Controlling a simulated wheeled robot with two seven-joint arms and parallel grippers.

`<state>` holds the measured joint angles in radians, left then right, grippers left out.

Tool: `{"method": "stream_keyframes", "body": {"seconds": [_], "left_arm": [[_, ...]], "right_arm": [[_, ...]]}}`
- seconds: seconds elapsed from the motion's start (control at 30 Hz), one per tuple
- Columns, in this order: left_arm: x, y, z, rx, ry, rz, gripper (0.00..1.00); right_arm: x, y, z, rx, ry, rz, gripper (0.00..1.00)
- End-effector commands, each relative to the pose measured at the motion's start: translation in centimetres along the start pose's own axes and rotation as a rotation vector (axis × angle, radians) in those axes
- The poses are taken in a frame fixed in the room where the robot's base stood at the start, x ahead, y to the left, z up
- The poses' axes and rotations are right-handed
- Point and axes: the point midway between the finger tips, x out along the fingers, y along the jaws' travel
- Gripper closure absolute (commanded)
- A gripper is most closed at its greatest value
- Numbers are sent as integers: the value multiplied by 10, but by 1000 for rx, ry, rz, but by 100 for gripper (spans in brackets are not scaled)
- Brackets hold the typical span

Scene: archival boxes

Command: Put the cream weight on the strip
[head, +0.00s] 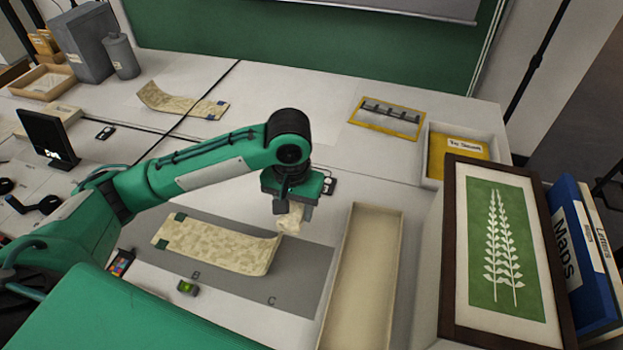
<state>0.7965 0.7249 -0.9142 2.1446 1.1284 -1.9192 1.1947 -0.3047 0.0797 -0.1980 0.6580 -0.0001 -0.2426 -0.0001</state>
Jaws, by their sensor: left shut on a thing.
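A pale patterned strip (210,243) lies on a grey mat (305,273), with its right end curled up. Dark green pieces sit on its two left corners. My left gripper (289,208) is shut on a small cream weight (290,220), which looks like a soft bag. It holds the weight just above the strip's curled right end. I cannot tell whether the weight touches the strip. The gripper hides the weight's upper part. My right gripper is not in view.
A long open cream box (355,300) stands right of the mat, beside a framed leaf picture (505,245). A small green device (188,288) lies at the mat's front edge. A second strip (180,103) lies farther back.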

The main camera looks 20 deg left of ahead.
Motion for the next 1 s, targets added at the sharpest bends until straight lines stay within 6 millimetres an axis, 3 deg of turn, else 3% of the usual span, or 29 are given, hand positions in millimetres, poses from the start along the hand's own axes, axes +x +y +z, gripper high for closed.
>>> {"method": "stream_keyframes", "body": {"seconds": [0.17,0.6,0.7,1.0], "left_arm": [[15,5,0,-15,-4,-2,90],[126,4,0,-13,-3,-2,90],[142,4,0,-12,-2,-2,90],[166,5,0,-12,-1,-2,90]], "right_arm": [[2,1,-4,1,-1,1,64],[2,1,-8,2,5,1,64],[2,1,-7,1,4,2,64],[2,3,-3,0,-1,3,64]]}}
